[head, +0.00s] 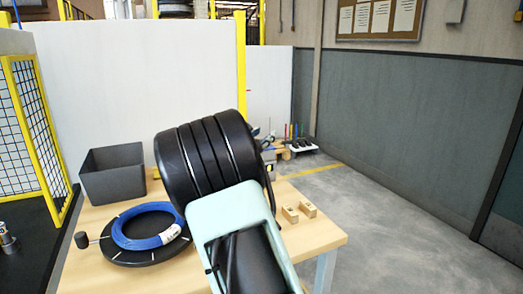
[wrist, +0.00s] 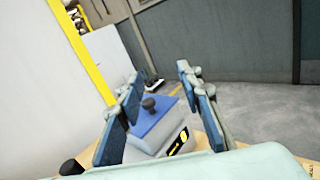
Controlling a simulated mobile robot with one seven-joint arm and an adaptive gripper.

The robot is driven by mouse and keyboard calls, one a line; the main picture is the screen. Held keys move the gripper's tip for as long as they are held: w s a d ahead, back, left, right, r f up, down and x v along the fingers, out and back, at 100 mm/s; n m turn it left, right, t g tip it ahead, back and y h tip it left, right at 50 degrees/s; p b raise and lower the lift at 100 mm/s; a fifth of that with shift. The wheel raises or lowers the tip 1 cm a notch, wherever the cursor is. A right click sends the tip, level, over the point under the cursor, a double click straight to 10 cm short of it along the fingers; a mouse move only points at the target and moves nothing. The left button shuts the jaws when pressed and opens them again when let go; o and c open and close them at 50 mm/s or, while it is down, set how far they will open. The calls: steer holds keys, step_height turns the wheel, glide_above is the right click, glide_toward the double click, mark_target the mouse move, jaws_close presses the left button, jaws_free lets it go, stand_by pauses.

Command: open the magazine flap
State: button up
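In the wrist view, a grey box (wrist: 160,147) with a blue lid (wrist: 150,112) stands on the table; this looks like the magazine and its flap. In that view, the box appears between and beyond the fingers. I cannot tell the distance to the knob. In the head view, my arm hides the box and most of my gripper.
A blue coil (head: 147,227) lies on a black round plate (head: 143,252) on the wooden table (head: 95,272). A yellow mesh fence (head: 35,120) borders the left.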

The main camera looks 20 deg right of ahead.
steer(key=w+a+f+n+y, duration=0.1)
steer(key=w+a+f+n, duration=0.15)
steer(key=f, duration=0.25)
steer(key=shift+m+t, duration=0.25)
steer(key=shift+t, duration=0.15)
steer(key=shift+b+x, duration=0.3)
steer(key=shift+x, duration=3.65)
steer(key=shift+w+a+f, duration=0.1)
steer(key=shift+a+f, duration=0.05)
steer(key=shift+f, duration=0.05)
steer(key=shift+c, duration=0.5)
jaws_close()
